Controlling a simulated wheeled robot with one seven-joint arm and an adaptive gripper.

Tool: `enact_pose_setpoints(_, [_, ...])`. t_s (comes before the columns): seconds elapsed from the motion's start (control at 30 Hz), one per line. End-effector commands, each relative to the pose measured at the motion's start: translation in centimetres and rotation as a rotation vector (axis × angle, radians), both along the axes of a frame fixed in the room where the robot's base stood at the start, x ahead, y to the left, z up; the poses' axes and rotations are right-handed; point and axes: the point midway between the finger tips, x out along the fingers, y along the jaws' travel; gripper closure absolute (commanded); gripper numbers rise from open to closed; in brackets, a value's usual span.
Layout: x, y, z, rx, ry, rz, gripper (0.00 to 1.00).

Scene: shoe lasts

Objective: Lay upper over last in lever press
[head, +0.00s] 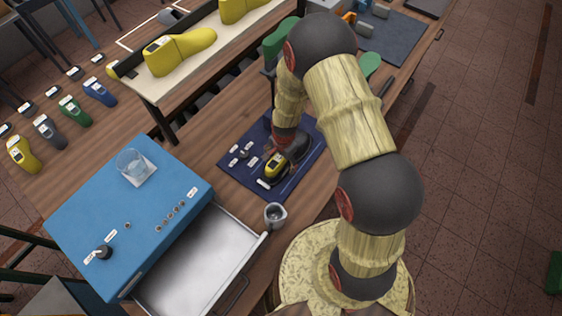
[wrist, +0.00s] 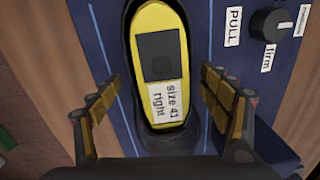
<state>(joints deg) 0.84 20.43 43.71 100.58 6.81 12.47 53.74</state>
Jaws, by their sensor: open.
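The yellow last (wrist: 152,28), labelled "size 41 right", lies on the dark blue lever press (wrist: 215,12). A black band, apparently the upper (wrist: 172,138), edges the last and shows widest at its near end; how far down it fits is hidden. In the head view the yellow last (head: 274,164) shows on the press base (head: 234,175), partly covered by my arm. My gripper (wrist: 160,79) is open, with one finger on each side of the last, above it and apart from it.
A black knob (wrist: 270,24) and labels "PULL" and "firm" are on the press. A blue cabinet (head: 90,215) with an open drawer (head: 205,265) and a small grey cup (head: 275,214) stand near. Yellow lasts (head: 180,50) line a raised shelf. Bare wood lies left of the press.

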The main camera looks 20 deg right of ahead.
Motion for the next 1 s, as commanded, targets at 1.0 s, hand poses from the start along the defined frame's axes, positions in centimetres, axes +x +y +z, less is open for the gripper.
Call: enact_pose_setpoints(1.0, [-0.6,-0.3,12.0,0.0,0.001,0.0,0.22])
